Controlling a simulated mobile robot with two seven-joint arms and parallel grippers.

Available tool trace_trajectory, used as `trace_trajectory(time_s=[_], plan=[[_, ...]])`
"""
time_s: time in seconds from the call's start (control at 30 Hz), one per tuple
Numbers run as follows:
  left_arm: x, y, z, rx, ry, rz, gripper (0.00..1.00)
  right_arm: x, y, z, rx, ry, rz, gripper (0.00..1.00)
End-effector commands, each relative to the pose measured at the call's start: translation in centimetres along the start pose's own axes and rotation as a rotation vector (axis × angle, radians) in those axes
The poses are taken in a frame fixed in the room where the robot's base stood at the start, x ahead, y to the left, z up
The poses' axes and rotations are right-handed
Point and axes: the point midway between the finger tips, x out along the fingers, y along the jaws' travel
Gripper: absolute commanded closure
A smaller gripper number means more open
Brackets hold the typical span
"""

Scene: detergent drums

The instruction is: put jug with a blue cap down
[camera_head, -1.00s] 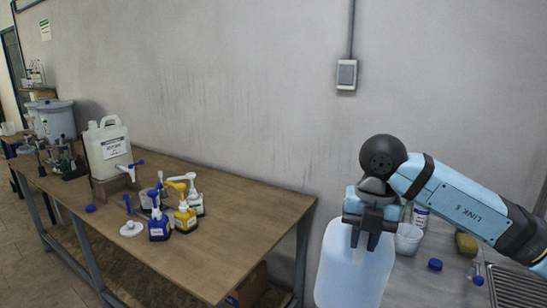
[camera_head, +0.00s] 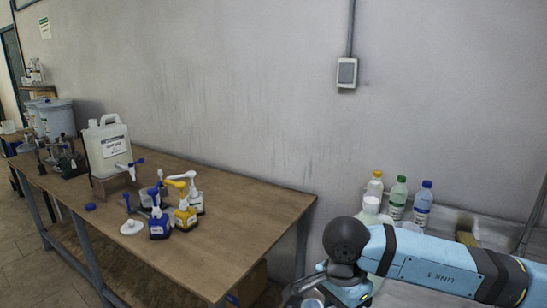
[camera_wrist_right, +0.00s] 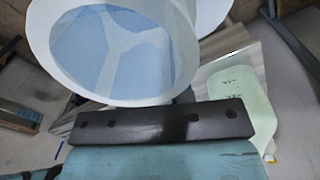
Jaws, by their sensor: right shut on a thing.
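My right gripper (camera_head: 306,288) is low at the bottom edge of the head view, with its fingertips partly cut off by the frame and by my own wrist. It is shut on the jug, of which the head view shows at most a small pale bluish part at the bottom edge. In the right wrist view a large pale rounded form with a white rim and translucent blue face (camera_wrist_right: 115,55) fills the top left, close to the camera. I cannot tell from these views whether the jug touches a surface. My left gripper is not in view.
Bottles with yellow (camera_head: 375,184), green (camera_head: 397,197) and blue (camera_head: 423,203) caps stand by the wall behind my right arm. A pale green container (camera_wrist_right: 245,105) shows in the wrist view. The wooden table (camera_head: 250,225) holds pump bottles (camera_head: 185,212) and a white canister (camera_head: 107,147).

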Motion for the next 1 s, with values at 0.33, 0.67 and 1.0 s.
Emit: trace_trajectory(time_s=[0.33, 0.67, 1.0], plan=[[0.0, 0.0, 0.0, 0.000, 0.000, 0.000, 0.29, 4.0, 1.7, 2.5, -0.779, 0.053, 0.000, 1.00], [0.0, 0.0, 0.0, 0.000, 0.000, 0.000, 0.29, 5.7, 2.6, 3.7, -1.171, 0.080, -0.001, 1.00], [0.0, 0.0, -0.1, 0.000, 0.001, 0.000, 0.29, 6.8, 4.0, -0.3, -1.174, 0.080, 0.001, 1.00]])
